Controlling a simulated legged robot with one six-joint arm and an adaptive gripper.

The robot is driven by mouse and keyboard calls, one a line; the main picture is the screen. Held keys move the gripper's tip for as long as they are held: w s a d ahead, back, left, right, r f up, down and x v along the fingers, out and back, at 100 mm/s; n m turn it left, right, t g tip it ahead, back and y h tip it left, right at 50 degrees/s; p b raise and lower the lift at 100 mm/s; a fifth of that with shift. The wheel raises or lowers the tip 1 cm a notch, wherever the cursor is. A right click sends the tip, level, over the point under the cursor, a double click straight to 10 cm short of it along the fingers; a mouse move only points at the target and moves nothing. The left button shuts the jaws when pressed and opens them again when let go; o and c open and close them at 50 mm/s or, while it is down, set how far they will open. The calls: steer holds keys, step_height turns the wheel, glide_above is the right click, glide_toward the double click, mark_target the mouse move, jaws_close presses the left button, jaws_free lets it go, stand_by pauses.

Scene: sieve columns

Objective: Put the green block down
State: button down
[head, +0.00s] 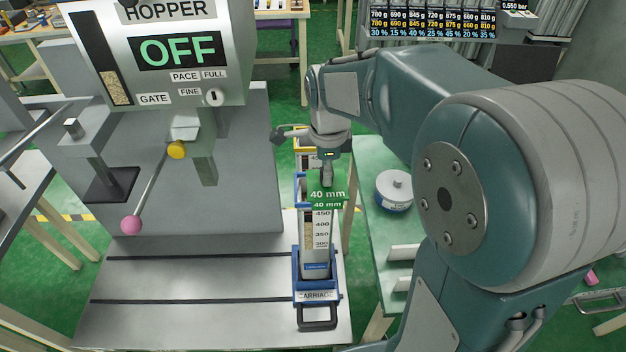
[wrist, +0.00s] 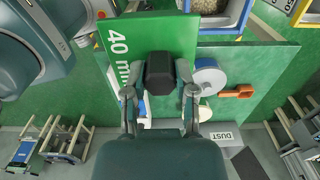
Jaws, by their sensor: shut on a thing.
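The green block (head: 327,192) is marked "40 mm" in white on its top and front. It is at the top of the clear scaled column (head: 317,240) in the blue carriage (head: 317,290); I cannot tell whether it touches the column. My gripper (head: 327,172) comes down onto the block from above and is shut on it. In the wrist view the green block (wrist: 122,45) lies beyond the fingers of my gripper (wrist: 160,95), with its "40 mm" label at the left. The fingertips' contact is partly hidden.
The grey hopper (head: 160,50), reading "OFF", stands at the left with a pink-knobbed lever (head: 131,225). A green side table (head: 380,240) at the right holds a round weight-like object (head: 395,190). The steel bed (head: 200,290) left of the carriage is clear.

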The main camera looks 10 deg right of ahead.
steer(key=w+f, duration=1)
steer(key=f, duration=0.1)
steer(key=shift+w+d+f, duration=0.2)
steer(key=shift+w+f, duration=0.05)
steer(key=shift+f, duration=0.6)
steer(key=shift+c, duration=2.1)
jaws_free()
